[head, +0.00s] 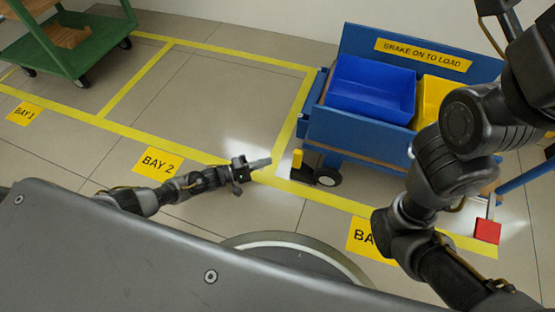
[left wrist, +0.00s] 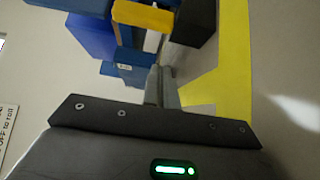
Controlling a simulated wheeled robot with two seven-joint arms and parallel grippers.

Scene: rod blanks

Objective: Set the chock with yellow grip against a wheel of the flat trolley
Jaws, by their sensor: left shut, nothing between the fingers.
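The chock with yellow grip (head: 297,160) stands on the floor at the left end of the blue trolley (head: 340,138). Its dark wedge is close beside the trolley's near wheel (head: 328,179); I cannot tell whether they touch. My left gripper (head: 268,162) is shut and empty, low over the floor just left of the chock and apart from it. In the left wrist view, the closed fingers (left wrist: 161,88) point toward the yellow grip (left wrist: 143,16), with the dark wedge (left wrist: 196,22) to its right. My right arm crosses the right side; its gripper is not visible.
The blue trolley carries a blue bin (head: 370,88) and a yellow bin (head: 431,98). A red block (head: 487,231) is near its right end. A green trolley (head: 66,52) stands at the back left. Yellow lines mark the floor; Bay 2 (head: 190,85) is clear.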

